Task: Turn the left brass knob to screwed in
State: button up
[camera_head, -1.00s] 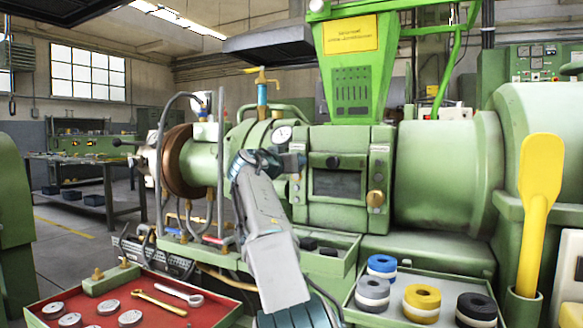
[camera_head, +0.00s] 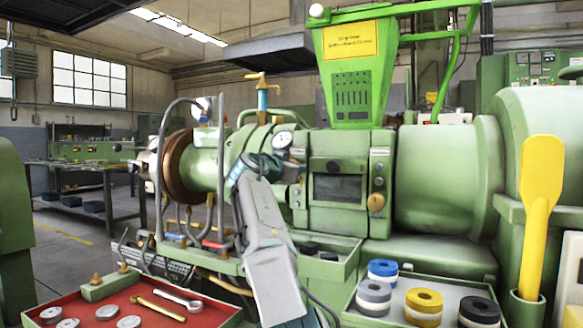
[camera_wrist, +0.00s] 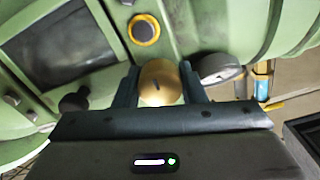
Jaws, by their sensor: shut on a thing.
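The left brass knob (camera_wrist: 158,84) is a rounded brass piece with a small dark slot-like mark, on the green machine. My gripper (camera_wrist: 160,86) has its two dark fingers closed on either side of the knob in the wrist view. In the head view my gripper (camera_head: 296,168) reaches the machine front left of the dark window, just below the round gauge (camera_head: 283,139). There it hides the held knob. Another brass knob (camera_head: 376,202) sits right of the window, untouched. How far the held knob is screwed in cannot be told.
An orange-ringed button (camera_wrist: 144,29) is close to the held knob. The dark window (camera_wrist: 62,45) lies to one side, and a blue pipe with brass fitting (camera_wrist: 262,82) to the other. Trays with tools and coloured rings stand in front of the machine.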

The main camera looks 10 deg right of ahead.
jog(key=o, duration=1)
jog(key=b+v, duration=0.5)
jog(key=v, duration=0.8)
jog(key=shift+s+a+b, duration=0.3)
jog(key=shift+b, duration=0.05)
